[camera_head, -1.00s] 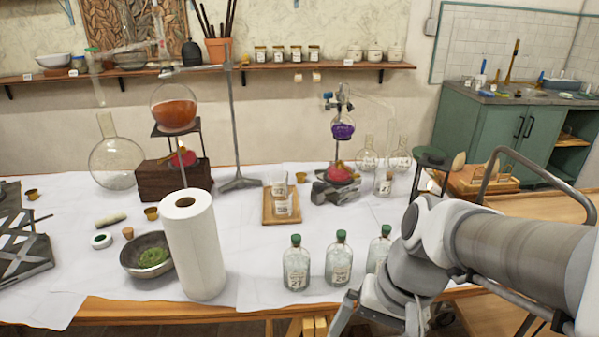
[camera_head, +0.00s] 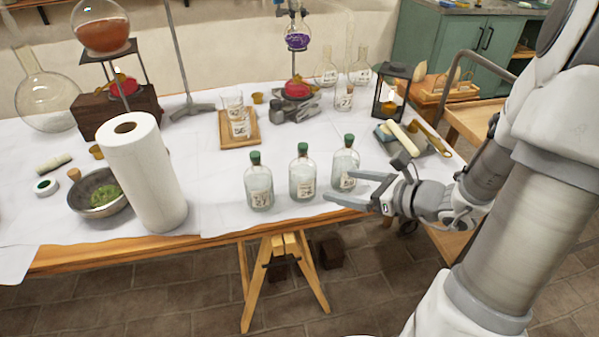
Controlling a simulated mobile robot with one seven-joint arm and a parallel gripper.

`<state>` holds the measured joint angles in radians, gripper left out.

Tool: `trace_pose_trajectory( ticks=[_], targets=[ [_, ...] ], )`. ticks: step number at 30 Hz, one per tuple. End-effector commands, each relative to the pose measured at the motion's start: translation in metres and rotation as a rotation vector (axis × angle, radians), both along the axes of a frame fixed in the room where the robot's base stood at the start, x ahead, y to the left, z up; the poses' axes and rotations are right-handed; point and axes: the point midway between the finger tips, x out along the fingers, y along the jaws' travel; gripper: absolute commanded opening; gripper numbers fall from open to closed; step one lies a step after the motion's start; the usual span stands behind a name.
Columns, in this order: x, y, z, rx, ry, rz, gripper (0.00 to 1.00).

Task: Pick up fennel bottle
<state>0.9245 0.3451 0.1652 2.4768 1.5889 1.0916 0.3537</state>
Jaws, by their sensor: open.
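Three clear glass bottles with green stoppers and pale labels stand upright in a row near the table's front edge: the left bottle (camera_head: 258,184), the middle bottle (camera_head: 302,174) and the right bottle (camera_head: 347,158). The label writing is too small to read, so I cannot tell which one is fennel. My gripper (camera_head: 331,186) is open and empty, its fingers pointing left. It is at the front edge of the table, in front of the right bottle's base and just right of the middle bottle. I cannot tell whether it touches either.
A paper towel roll (camera_head: 145,175) and a bowl of green herbs (camera_head: 97,192) stand to the left. A wooden tray (camera_head: 239,140) with glass beakers lies behind the bottles. A lantern (camera_head: 390,95) and a dustpan-like tray (camera_head: 412,143) are at the right. White cloth between bottles and tray is clear.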

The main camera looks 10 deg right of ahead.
Motion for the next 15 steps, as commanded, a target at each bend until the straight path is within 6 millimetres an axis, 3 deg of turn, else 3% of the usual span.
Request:
trace_pose_trajectory(
  ticks=[15],
  targets=[
    [0.076, 0.057, -0.041, -0.002, -0.002, 0.007, 1.0]
  ],
)
